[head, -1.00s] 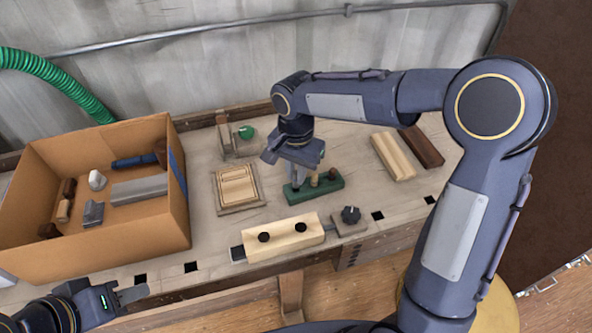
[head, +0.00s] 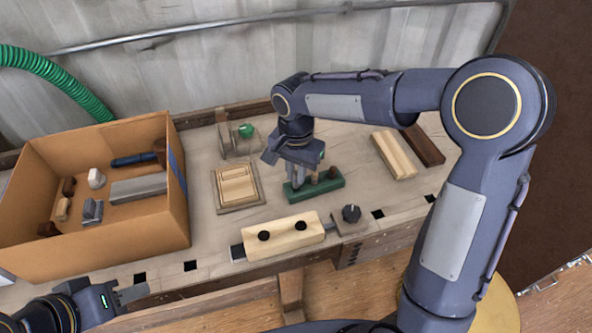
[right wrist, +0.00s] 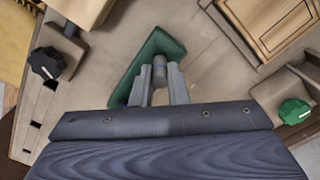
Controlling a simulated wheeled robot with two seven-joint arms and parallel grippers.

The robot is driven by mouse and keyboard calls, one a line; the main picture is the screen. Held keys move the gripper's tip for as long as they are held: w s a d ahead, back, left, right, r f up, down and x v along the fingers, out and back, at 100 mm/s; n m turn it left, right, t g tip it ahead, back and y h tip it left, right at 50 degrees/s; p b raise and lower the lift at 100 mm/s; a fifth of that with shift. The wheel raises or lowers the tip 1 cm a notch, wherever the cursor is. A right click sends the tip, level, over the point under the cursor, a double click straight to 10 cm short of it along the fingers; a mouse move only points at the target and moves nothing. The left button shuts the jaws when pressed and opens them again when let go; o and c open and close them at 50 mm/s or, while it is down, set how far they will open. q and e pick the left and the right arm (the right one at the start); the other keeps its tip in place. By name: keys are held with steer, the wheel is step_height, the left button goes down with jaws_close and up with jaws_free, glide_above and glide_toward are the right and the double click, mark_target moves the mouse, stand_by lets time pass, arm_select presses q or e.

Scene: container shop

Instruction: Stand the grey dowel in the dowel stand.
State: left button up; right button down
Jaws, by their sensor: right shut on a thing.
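The green dowel stand (head: 330,186) is on the bench, right of the framed wooden panel. Two short brownish dowels stand up in it, a middle one (head: 315,178) and a right one (head: 332,173). My right gripper (head: 297,183) points down at the stand's left part. In the right wrist view, its fingers (right wrist: 161,88) are shut on the grey dowel (right wrist: 159,70), which is upright over the green stand (right wrist: 162,45). The dowel's lower end is hidden, so I cannot tell how deep it sits. My left gripper (head: 134,293) is low at the left, with its opening unclear.
A cardboard box (head: 155,222) holding several small parts stands at the left. A pale block with two dark holes (head: 283,235) is at the bench's front edge, beside a black knob (head: 351,213). Wooden bars (head: 393,156) lie at the right. A green knob (head: 246,131) is behind.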

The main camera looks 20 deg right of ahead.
steer(key=shift+f+b, duration=0.6)
steer(key=shift+f, duration=0.3)
stand_by(0.9)
steer(key=c, duration=1.3)
jaws_free()
steer(key=shift+c, duration=0.2)
steer(key=shift+r+p, duration=2.9)
steer(key=shift+r, duration=0.65)
